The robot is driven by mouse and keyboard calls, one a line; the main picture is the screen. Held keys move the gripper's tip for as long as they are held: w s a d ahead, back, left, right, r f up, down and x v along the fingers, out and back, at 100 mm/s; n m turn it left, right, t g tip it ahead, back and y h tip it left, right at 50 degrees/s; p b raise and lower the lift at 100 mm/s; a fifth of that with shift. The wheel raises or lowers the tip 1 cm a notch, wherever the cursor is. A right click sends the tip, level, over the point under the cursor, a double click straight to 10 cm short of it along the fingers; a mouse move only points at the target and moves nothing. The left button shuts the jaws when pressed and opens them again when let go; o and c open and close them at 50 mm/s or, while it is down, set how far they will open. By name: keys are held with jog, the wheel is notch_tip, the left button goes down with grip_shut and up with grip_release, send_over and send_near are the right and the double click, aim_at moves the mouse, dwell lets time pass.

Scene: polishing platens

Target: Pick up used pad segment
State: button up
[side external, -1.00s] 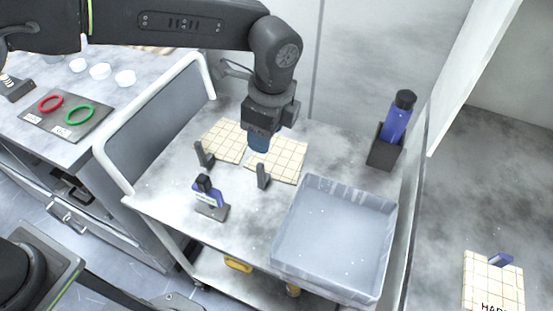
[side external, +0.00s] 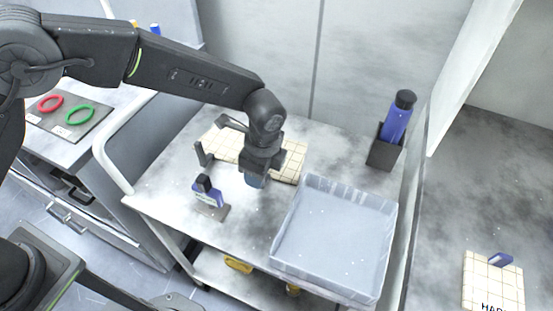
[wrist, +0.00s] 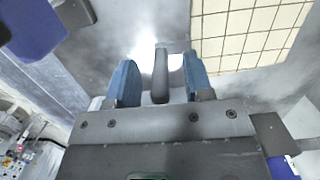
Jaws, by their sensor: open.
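The right pad is partly hidden behind my wrist. Which one is used cannot be told. My gripper (side external: 254,181) is low over the cart, at the near side of the right pad, pointing down. In the wrist view my gripper (wrist: 161,80) is open, with a blue finger on each side of a dark grey upright post (wrist: 160,72). Both fingers show a gap to the post. A gridded pad (wrist: 245,30) shows at the upper right there.
A second dark post (side external: 204,155) stands by the left pad. A blue-and-white tool in a small stand (side external: 209,196) is left of my gripper. A grey bin (side external: 385,270) is to the right, and a blue bottle in a black holder (side external: 396,120) behind it.

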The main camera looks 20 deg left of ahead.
jog(key=shift+c, duration=0.5)
grip_shut()
